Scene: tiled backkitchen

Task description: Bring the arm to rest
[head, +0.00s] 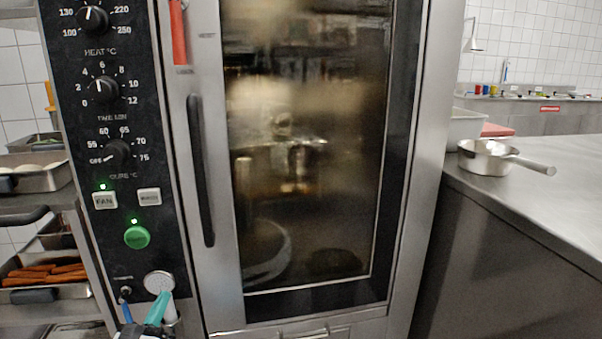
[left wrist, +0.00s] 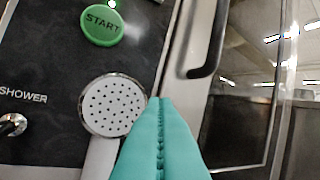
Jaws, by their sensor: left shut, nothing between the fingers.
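My left gripper (head: 157,311) shows at the bottom of the head view, in front of the lower part of the oven's control panel (head: 105,210). Its teal fingers are pressed together and hold nothing, as the left wrist view (left wrist: 161,115) shows. The fingertips are right beside the round shower head (left wrist: 114,106) and overlap its edge in the picture; I cannot tell if they touch. The shower head also shows in the head view (head: 159,282). The green start button (left wrist: 102,25) is above, with a lit green lamp. My right gripper is in neither view.
The oven door (head: 305,150) is closed, with a long dark handle (head: 201,170). A steel counter (head: 560,185) with a saucepan (head: 487,158) stands at the right. Racked trays, one with orange food (head: 45,273), stand close at the left.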

